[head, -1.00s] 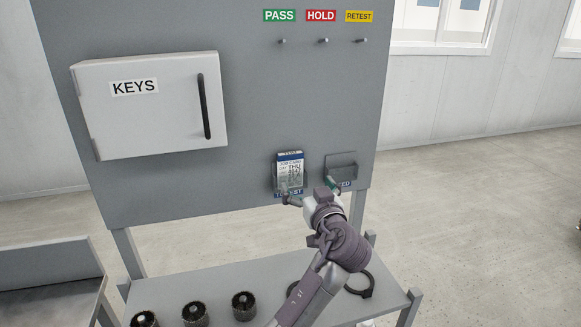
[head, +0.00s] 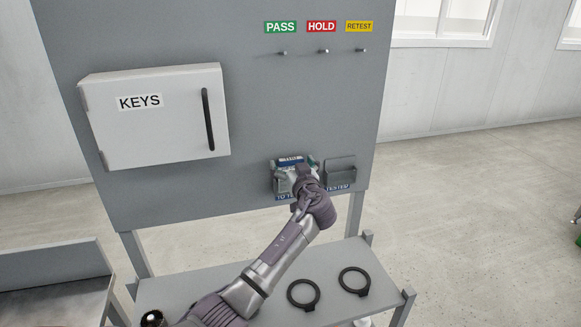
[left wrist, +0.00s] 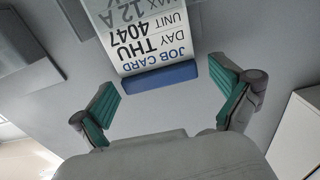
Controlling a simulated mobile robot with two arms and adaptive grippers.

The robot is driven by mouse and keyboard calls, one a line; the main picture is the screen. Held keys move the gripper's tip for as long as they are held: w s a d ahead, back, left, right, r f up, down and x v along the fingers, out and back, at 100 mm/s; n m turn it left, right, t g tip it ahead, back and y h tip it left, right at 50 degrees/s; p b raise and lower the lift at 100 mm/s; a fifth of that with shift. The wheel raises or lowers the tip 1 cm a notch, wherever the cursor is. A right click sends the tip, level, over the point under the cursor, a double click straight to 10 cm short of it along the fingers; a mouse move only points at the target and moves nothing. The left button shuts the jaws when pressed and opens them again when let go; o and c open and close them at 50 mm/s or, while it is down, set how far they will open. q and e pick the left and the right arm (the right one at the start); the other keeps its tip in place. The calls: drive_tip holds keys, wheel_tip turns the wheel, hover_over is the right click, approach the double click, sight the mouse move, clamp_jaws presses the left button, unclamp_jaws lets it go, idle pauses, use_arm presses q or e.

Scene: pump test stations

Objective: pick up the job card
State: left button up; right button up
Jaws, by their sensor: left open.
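The job card (head: 291,160) stands in the left holder on the grey board, the one with a label starting "TO". In the head view my left gripper covers most of the card, and only its blue top edge shows clearly. In the left wrist view the job card (left wrist: 150,40) appears upside down, with its blue band (left wrist: 160,76) nearest my gripper. My left gripper (left wrist: 168,100) is open, its green-padded fingers spread to either side of the card's near end. The card lies just ahead of the fingertips. My right gripper is not in view.
An empty-looking holder labelled "TESTED" (head: 340,171) is right of the card. A white KEYS cabinet (head: 155,117) is on the board's left. PASS, HOLD and RETEST labels (head: 321,27) sit above pegs. Two black rings (head: 354,282) lie on the shelf (head: 330,300) below.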

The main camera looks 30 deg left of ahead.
sight(290, 137)
use_arm(q)
drive_tip(key=shift+c, duration=0.3)
drive_tip(key=c, duration=0.9)
drive_tip(key=shift+c, duration=0.2)
drive_tip(key=shift+d+r+b, duration=0.15)
drive_tip(key=shift+r+b, duration=0.05)
drive_tip(key=shift+b, duration=0.4)
wheel_tip(290, 137, up, 6)
drive_tip(key=b, duration=0.2)
drive_tip(key=shift+r+b, duration=0.1)
drive_tip(key=shift+b, duration=0.25)
drive_tip(key=b+v, duration=0.6)
drive_tip(key=v, duration=1.3)
wheel_tip(290, 137, up, 8)
drive_tip(key=p, duration=0.5)
drive_tip(key=shift+s+d, duration=0.25)
drive_tip(key=shift+s, duration=0.1)
